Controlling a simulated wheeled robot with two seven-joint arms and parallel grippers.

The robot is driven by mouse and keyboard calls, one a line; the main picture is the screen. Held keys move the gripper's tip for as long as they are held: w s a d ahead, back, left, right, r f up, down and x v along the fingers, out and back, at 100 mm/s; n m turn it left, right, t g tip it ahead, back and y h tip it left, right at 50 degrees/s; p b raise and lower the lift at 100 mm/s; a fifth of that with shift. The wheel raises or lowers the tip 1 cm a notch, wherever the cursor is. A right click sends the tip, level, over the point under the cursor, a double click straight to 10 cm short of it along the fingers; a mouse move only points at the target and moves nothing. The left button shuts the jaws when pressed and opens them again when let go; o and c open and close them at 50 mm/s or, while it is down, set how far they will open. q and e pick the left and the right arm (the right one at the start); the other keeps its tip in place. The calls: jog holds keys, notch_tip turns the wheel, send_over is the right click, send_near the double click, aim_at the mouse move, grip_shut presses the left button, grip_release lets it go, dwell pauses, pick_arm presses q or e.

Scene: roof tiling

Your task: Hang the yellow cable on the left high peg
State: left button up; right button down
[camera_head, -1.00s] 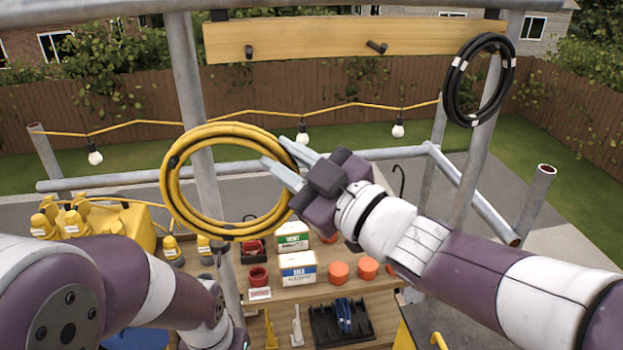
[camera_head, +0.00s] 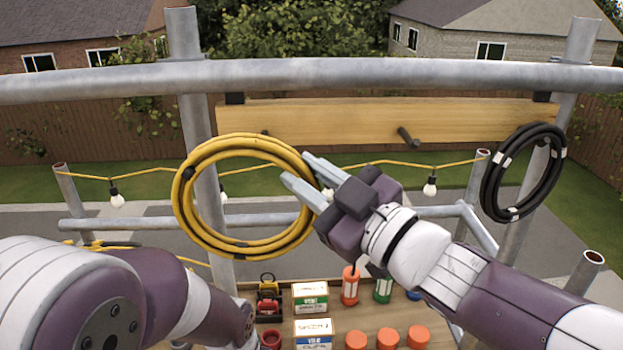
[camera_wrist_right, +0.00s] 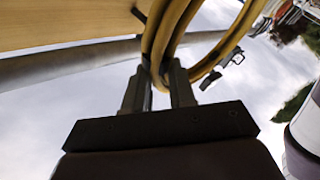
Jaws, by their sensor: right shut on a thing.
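The yellow cable (camera_head: 190,205) is a round coil with dark ties, upright in front of a grey scaffold post in the head view. My right gripper (camera_head: 299,170) is shut on the coil's right side. The right wrist view shows the yellow strands (camera_wrist_right: 165,40) between the two fingers (camera_wrist_right: 160,92). The left peg (camera_head: 265,132) is a small dark stub on the wooden board (camera_head: 330,118), just above the coil's top edge in the picture. How far the coil is in front of it is hard to tell. My left arm shows at lower left; its gripper is out of frame.
A second dark peg (camera_head: 407,137) is bare. A black cable coil (camera_head: 490,180) hangs at the board's right end. A thick scaffold tube (camera_head: 400,73) crosses above the board. A yellow string of bulbs (camera_head: 430,187) runs behind. A shelf with boxes (camera_head: 311,298) and orange-lidded items is below.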

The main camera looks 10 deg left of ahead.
pick_arm(q)
jog(key=shift+w+r, duration=0.1)
jog(key=shift+w, duration=0.25)
pick_arm(e)
jog(key=w+a+f, duration=0.2)
jog(key=w, duration=0.6)
jog(key=shift+w, duration=0.2)
pick_arm(q)
jog(key=shift+w, duration=0.1)
pick_arm(e)
jog(key=shift+w+f, duration=0.1)
jog(key=c, duration=0.8)
grip_release()
jog(key=shift+c, duration=0.2)
pick_arm(q)
jog(key=shift+d, duration=0.1)
